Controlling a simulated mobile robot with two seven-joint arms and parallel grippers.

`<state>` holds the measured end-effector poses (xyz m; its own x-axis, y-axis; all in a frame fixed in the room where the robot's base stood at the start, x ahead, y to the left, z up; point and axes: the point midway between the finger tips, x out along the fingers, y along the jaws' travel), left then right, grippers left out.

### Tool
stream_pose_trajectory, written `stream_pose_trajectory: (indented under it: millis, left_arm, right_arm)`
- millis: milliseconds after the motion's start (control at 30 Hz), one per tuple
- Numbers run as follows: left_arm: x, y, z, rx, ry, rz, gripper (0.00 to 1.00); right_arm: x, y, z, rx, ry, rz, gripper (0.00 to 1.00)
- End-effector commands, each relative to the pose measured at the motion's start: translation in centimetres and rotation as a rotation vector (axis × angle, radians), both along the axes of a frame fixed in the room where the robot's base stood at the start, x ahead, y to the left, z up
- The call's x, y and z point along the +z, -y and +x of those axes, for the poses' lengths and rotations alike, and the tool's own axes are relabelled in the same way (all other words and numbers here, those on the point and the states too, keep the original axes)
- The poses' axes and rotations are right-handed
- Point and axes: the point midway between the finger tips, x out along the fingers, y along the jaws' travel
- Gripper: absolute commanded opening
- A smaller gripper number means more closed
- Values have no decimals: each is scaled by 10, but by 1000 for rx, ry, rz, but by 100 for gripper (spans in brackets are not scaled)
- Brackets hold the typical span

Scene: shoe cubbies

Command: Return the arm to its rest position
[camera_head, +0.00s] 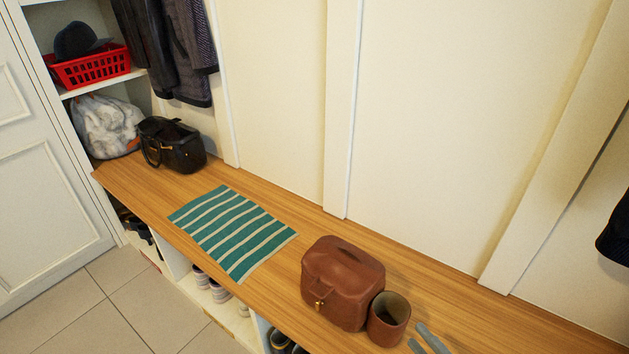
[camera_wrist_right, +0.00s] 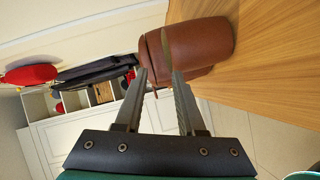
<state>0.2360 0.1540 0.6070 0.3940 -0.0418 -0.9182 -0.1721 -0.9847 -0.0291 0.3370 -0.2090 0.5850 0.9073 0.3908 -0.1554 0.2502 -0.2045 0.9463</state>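My right gripper (camera_head: 430,338) shows at the bottom edge of the head view, as two grey fingers just right of a brown leather cup (camera_head: 389,318). In the right wrist view the gripper (camera_wrist_right: 158,74) has its fingers apart with nothing between them. The cup (camera_wrist_right: 205,42) stands upright on the wooden bench (camera_head: 290,222), ahead of the fingers. A brown leather bag (camera_head: 342,280) stands beside the cup, and part of it shows behind the cup in the wrist view. My left gripper is not in view.
A green striped mat (camera_head: 233,232) lies on the bench. A black handbag (camera_head: 172,145) and a stuffed plastic bag (camera_head: 106,126) stand at the far end. A red basket (camera_head: 90,68) sits on a shelf above. Coats hang on the wall. Shoes (camera_head: 212,286) sit in cubbies below.

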Motion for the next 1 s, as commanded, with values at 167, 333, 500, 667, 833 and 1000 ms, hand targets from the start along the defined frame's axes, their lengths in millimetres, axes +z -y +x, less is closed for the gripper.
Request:
stream_pose_trajectory:
  millis: [167,333,500,667,833,1000]
  left_arm:
    - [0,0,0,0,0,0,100]
    - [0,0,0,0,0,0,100]
    - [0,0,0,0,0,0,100]
    - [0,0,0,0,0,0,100]
    - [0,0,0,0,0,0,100]
    - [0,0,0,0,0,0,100]
  right_arm:
    - [1,-1,14,-208,-168,135,39]
    - [-1,-2,14,-397,-341,274,39]
    - [-1,-9,1,-574,-526,418,39]
    - [1,-20,-22,-728,-708,548,39]
    - [7,-33,-51,-857,-879,649,39]
    - [14,-45,-76,-945,-1007,711,39]
